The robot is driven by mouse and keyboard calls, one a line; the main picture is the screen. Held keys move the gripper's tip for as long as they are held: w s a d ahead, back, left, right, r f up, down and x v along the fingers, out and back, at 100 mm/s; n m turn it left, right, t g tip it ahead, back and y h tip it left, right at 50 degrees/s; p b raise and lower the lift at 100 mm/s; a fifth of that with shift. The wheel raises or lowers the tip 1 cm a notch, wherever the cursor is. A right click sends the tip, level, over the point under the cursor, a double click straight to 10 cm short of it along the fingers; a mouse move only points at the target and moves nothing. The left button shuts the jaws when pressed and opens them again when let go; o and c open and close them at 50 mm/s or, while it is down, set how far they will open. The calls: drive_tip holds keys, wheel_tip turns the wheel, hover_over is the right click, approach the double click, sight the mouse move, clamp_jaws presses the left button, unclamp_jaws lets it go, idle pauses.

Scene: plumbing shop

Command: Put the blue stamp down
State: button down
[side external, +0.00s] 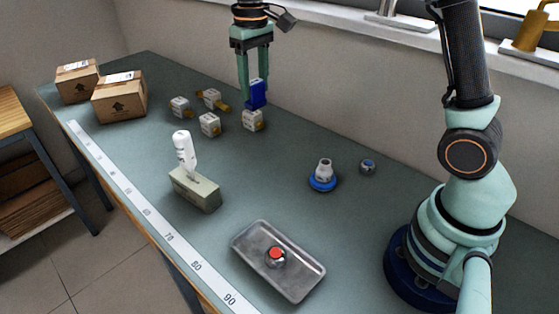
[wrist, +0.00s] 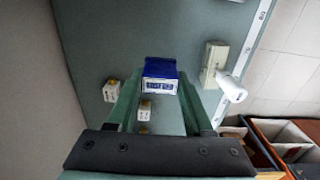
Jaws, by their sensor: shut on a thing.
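The blue stamp (side external: 257,92) is held between the fingertips of my gripper (side external: 255,97), which is shut on it. In the side view it hangs just above or behind a small white block (side external: 252,122); I cannot tell whether they touch. The wrist view shows the blue stamp (wrist: 160,70) between the two fingers of my gripper (wrist: 160,92), with a pale printed face towards the camera.
Several similar white blocks, such as this one (side external: 209,125), stand left of my gripper. Cardboard boxes (side external: 119,97), a grey holder with a white bottle (side external: 194,188), a blue-based fitting (side external: 322,180) and a metal tray (side external: 300,288) occupy the green table (side external: 240,200). Its middle is clear.

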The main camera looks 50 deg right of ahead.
drive_tip(key=shift+w+f, duration=0.15)
drive_tip(key=shift+w, duration=0.05)
wheel_tip(320, 180, down, 20)
drive_tip(key=shift+r, duration=0.2)
drive_tip(key=shift+f, duration=0.1)
idle(0.3)
drive_tip(key=shift+c, duration=1.5)
unclamp_jaws()
